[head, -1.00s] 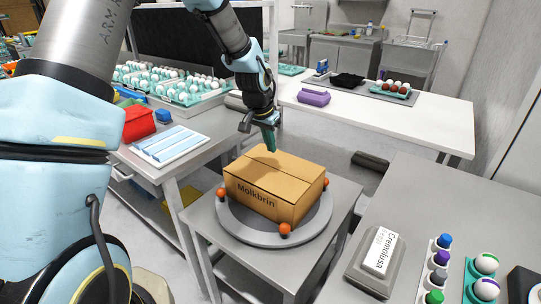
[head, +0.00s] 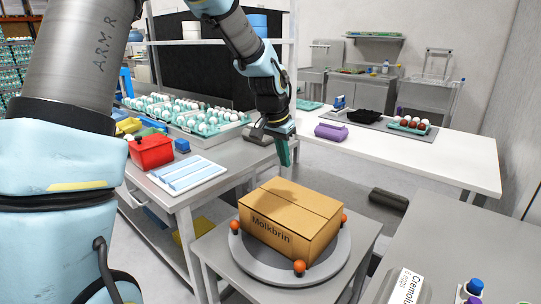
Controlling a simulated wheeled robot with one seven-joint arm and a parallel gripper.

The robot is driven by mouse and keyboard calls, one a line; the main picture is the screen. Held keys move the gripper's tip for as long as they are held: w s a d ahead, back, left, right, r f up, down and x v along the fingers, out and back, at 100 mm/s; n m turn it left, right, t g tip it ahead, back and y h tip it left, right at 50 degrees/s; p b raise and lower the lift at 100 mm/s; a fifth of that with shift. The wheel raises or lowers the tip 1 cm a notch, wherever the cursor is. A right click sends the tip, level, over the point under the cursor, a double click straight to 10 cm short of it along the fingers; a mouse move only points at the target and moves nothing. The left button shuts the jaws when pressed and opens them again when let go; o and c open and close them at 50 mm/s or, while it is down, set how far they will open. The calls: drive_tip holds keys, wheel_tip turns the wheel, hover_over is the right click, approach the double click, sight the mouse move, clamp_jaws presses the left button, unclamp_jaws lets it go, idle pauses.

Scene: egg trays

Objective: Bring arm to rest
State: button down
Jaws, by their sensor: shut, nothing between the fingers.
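My arm reaches in from the top left in the head view, with its forearm hanging down at the centre. My gripper (head: 284,152) points down, shut and empty, with its teal fingers held together. It hangs above and behind a closed cardboard box (head: 280,243) labelled "Molkbrin" and is apart from it. The box sits on a round grey turntable (head: 262,270) with orange knobs around its rim.
A side table at left holds egg trays (head: 176,128), a red container (head: 151,151) and a pale blue-and-white tray (head: 187,174). A white table (head: 440,160) at right bears a purple case (head: 331,132). A grey counter (head: 440,240) is at lower right.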

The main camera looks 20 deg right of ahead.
drive_tip(key=a+n+y, duration=0.2)
drive_tip(key=a+n, duration=0.3)
drive_tip(key=a, duration=1.4)
drive_tip(key=s+a+f+n, duration=0.1)
drive_tip(key=s+a+n, duration=0.2)
drive_tip(key=s+a, duration=0.2)
drive_tip(key=s+a+n, duration=0.3)
drive_tip(key=s+a, duration=0.1)
drive_tip(key=a, duration=0.7)
drive_tip(key=shift+s+f+y, duration=0.35)
drive_tip(key=shift+f+y, duration=0.05)
